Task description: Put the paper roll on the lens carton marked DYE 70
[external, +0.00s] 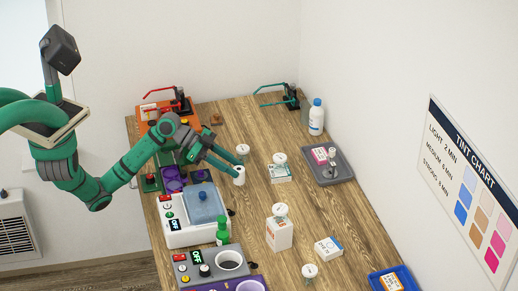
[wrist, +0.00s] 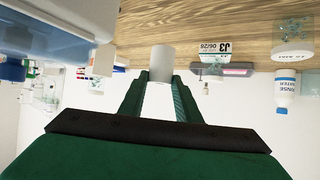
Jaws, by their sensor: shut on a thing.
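My gripper (external: 237,170) is shut on a white paper roll (external: 240,177) and holds it over the wooden table. In the wrist view the roll (wrist: 160,62) shows between my fingers (wrist: 160,88). Three white cartons show: one (external: 280,174) just right of my gripper, a taller one (external: 279,238) nearer the front, and a low one (external: 328,249) at the front right. The first two have round white things on top (external: 280,158) (external: 280,210). I cannot read DYE 70 on any carton. A carton in the wrist view (wrist: 214,48) reads about J3 06/26.
White round items stand behind my gripper (external: 243,150) and at the front (external: 309,271). A grey tray (external: 342,176) and a white bottle (external: 316,117) are at right, a blue tray (external: 375,279) at front right. Machines (external: 195,232) line the left edge. Bare wood lies between the cartons.

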